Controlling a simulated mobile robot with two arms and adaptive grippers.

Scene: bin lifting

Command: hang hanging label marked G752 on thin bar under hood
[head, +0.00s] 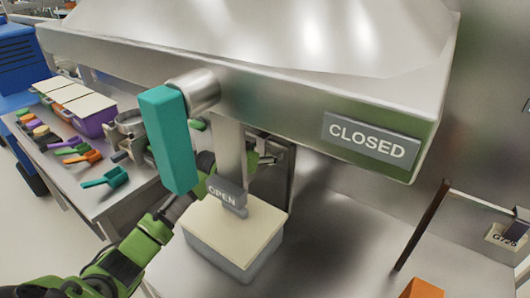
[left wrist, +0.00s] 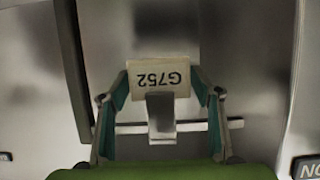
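The cream label marked G752 (left wrist: 158,78) shows upside down in the left wrist view, with a grey metal hook piece (left wrist: 161,115) below it. My left gripper (left wrist: 159,75) has its two teal-padded fingers at the label's side edges and looks shut on it. A thin bar (left wrist: 132,128) runs across behind the hook piece; I cannot tell whether they touch. In the head view my left arm reaches from the lower left under the hood (head: 270,75), and the left gripper (head: 268,156) is partly hidden behind a support plate. The label is hidden there. My right gripper is out of view.
A CLOSED sign (head: 372,138) is on the hood's front. A lidded box (head: 235,232) stands below. A side table (head: 75,195) holds scoops and bins.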

